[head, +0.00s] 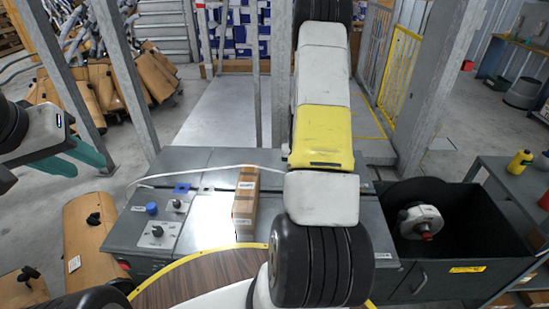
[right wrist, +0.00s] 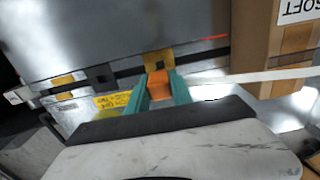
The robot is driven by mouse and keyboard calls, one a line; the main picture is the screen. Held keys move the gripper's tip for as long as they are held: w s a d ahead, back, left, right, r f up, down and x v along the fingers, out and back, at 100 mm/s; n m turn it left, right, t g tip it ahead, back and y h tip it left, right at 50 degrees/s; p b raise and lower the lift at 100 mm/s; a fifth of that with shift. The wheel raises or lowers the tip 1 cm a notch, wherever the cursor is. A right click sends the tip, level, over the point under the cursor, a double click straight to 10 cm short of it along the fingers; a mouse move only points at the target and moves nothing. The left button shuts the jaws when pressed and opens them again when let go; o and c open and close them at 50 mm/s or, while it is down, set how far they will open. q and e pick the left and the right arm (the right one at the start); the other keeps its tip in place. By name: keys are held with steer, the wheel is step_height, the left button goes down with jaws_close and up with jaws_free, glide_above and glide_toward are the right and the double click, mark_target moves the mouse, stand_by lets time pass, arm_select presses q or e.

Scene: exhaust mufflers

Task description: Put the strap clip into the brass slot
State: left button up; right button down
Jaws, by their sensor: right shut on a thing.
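The orange strap clip (right wrist: 159,84) is between the teal fingers of my right gripper (right wrist: 160,92) in the right wrist view. My right gripper is shut on it. The brass slot piece (right wrist: 158,58), with a dark opening, is just beyond the clip on the bench edge. The clip lines up roughly with it; I cannot tell whether they touch. A white strap (right wrist: 265,75) runs in from the right towards the clip; it also shows in the head view (head: 215,168). My right arm hides the right gripper and clip there. My left gripper (head: 82,155) hangs at the left, its opening unclear.
A cardboard box (head: 245,205) stands on the grey bench (head: 215,157). A control panel (head: 160,230) with knobs is at its left. A black bin (head: 470,210) with a metal part (head: 420,219) is at the right. A dark slot piece (right wrist: 102,75) sits left of the brass one.

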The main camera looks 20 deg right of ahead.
steer(key=shift+f, duration=0.15)
steer(key=shift+f, duration=2.25)
steer(key=shift+f, duration=0.4)
stand_by(0.6)
steer(key=c, duration=1.1)
jaws_free()
steer(key=shift+o, duration=0.2)
step_height(320, 180, up, 8)
steer(key=shift+f, duration=0.15)
